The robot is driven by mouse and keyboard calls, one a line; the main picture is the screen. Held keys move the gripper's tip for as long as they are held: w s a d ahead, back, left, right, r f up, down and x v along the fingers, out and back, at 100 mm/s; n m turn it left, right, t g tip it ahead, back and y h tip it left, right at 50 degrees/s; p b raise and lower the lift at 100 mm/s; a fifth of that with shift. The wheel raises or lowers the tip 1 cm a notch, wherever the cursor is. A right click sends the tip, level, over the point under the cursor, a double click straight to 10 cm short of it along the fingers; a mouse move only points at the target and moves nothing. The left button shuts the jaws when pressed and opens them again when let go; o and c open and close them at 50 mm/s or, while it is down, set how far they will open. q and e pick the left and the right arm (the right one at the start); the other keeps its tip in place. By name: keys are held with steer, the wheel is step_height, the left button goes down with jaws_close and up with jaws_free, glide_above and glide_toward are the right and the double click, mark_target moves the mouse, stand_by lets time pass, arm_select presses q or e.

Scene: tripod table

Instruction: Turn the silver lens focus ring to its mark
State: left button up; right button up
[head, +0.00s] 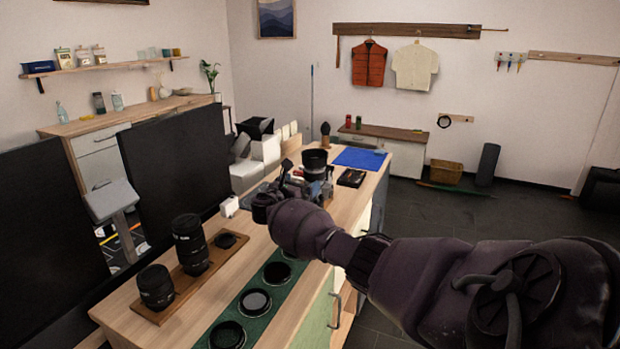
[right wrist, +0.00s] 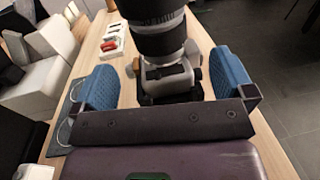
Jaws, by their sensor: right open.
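A large dark lens (right wrist: 155,32) stands upright on a grey mount (right wrist: 170,78), in the gap between my right gripper's fingers and a little beyond them. In the head view the lens (head: 315,158) rises just behind my right gripper (head: 292,188). My right gripper (right wrist: 167,84) is open, with one blue finger pad on each side of the mount and visible space on both sides. I cannot make out the silver focus ring's mark. The lens top is cut off in the wrist view, and my gripper hides its lower part in the head view. My left gripper is not in view.
A wooden board (head: 205,262) with two black lenses lies on the table's near left. A green mat (head: 262,285) with several round caps lies beside it. A blue mat (head: 360,158) and a dark tray (head: 351,178) lie beyond my gripper.

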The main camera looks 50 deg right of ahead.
mark_target(309, 179)
steer(key=d, duration=0.2)
steer(key=d+b, duration=0.1)
steer(key=d, duration=0.1)
steer(key=w+d, duration=0.1)
steer(key=d, duration=0.1)
steer(key=shift+d+f+b, duration=0.1)
steer(key=shift+f+b, duration=0.2)
steer(key=shift+b, duration=0.1)
steer(key=shift+w+d+r, duration=0.1)
steer(key=shift+d+r, duration=0.1)
steer(key=shift+d, duration=0.25)
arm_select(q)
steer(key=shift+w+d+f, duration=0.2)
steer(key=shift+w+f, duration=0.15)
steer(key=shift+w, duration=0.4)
arm_select(e)
steer(key=c, duration=0.9)
steer(key=shift+w+f+m+g+b, duration=0.1)
steer(key=shift+f+m+g+b, duration=0.05)
steer(key=shift+m+g+b, duration=0.3)
steer(key=shift+g, duration=0.35)
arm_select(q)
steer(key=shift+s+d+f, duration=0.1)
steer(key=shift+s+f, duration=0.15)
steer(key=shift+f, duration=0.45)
arm_select(e)
steer(key=shift+m+g, duration=0.3)
steer(key=shift+m, duration=0.05)
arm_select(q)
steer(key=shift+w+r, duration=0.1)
